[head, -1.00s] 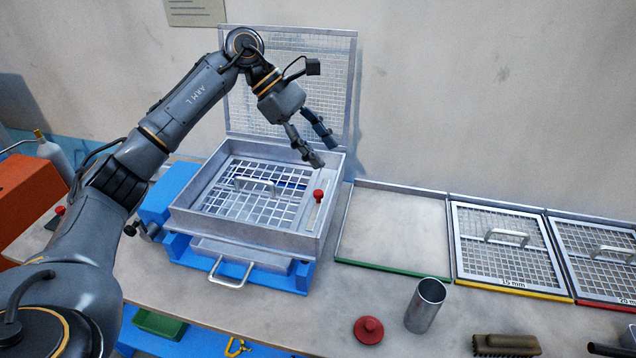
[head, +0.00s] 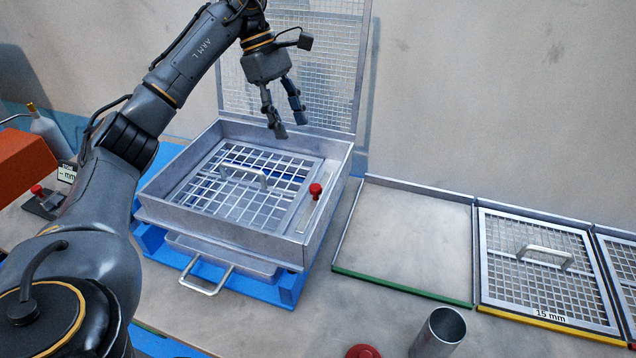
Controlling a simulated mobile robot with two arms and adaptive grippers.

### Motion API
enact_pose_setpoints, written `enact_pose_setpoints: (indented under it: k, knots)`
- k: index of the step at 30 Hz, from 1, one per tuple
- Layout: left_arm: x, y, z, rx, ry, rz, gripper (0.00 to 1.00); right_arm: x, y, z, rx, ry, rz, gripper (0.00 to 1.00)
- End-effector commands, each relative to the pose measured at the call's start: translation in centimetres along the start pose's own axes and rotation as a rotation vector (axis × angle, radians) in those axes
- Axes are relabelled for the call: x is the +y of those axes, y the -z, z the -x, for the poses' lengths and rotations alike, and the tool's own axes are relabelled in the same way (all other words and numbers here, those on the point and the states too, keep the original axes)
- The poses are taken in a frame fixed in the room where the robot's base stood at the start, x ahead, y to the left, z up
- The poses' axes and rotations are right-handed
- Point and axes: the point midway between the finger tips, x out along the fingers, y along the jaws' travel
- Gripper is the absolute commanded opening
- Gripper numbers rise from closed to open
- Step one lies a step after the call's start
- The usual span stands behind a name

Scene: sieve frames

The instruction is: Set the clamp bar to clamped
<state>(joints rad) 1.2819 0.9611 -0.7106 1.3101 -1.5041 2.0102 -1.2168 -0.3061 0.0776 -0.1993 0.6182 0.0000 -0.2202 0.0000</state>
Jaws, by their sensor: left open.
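The clamp bar is a pale metal strip (head: 313,205) along the right side inside the open metal sieve box (head: 222,225). A red knob (head: 316,190) stands on it, near its middle. A sieve frame with a coarse grid and a handle (head: 243,176) lies in the box, left of the bar. My left gripper (head: 291,130) is open and empty, pointing down over the back part of the box. It is above and to the left of the red knob, apart from it. My right gripper is not in view.
The mesh lid (head: 300,60) stands raised behind the box. A drawer handle (head: 206,278) juts out in front. On the right are an empty green-edged bay (head: 405,235) and a 15 mm frame (head: 545,262). A metal cup (head: 440,330) stands at the front.

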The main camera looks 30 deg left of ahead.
Motion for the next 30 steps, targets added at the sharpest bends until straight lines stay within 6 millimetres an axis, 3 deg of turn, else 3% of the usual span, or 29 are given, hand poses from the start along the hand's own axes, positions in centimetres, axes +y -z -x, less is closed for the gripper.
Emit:
enact_pose_setpoints:
  k: [7, 21, 30]
  knots:
    - [0.0, 0.1, -2.4, 0.000, 0.003, -0.001, 0.48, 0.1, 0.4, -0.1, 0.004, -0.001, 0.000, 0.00]
    - [-0.1, 0.0, -11.6, -0.001, 0.003, -0.001, 0.48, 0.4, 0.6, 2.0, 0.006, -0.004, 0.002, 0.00]
    - [0.0, 0.1, -14.0, 0.000, 0.000, 0.000, 0.48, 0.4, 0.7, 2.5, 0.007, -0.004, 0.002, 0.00]
